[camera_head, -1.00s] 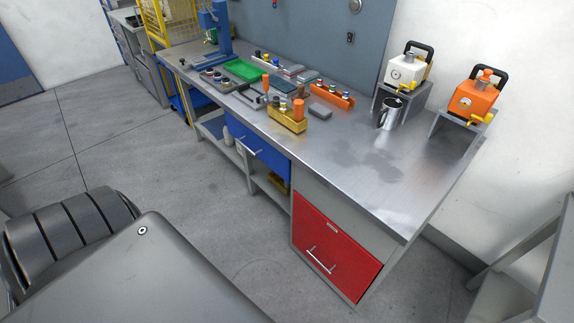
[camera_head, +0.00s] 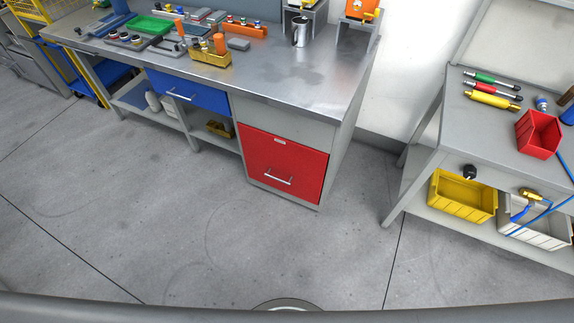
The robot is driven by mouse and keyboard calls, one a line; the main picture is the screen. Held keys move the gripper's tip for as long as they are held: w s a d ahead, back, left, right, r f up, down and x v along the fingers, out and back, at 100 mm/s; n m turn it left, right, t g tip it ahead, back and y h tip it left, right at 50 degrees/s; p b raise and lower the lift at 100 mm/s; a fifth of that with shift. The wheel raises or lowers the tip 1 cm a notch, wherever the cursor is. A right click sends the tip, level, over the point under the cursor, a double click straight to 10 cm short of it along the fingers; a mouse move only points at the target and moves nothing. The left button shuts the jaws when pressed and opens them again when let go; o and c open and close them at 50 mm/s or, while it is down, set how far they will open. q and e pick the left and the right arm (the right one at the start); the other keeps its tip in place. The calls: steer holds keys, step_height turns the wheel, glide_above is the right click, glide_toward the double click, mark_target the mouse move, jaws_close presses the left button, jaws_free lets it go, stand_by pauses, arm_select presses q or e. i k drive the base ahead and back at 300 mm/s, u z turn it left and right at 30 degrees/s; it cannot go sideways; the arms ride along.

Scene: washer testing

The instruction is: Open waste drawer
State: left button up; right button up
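The red waste drawer (camera_head: 283,163) is in the lower right part of the workbench, in the middle of the head view. Its front sits flush in the grey cabinet, so it looks closed. A silver bar handle (camera_head: 278,180) runs across the lower part of its front, and a small label is near its top edge. Neither of my grippers shows in the view, and nothing touches the handle.
A blue drawer (camera_head: 188,93) is left of the red one. The metal workbench top (camera_head: 290,78) holds tools and trays. A second grey table (camera_head: 480,128) with a red bin (camera_head: 538,134) stands at right. The floor (camera_head: 210,235) before the drawer is clear.

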mark_target(297, 170)
steer(key=z, duration=0.1)
steer(key=i, duration=0.9)
steer(key=u, duration=0.3)
steer(key=k, duration=1.05)
steer(key=z, duration=0.65)
steer(key=i, duration=0.5)
steer(key=z, duration=0.4)
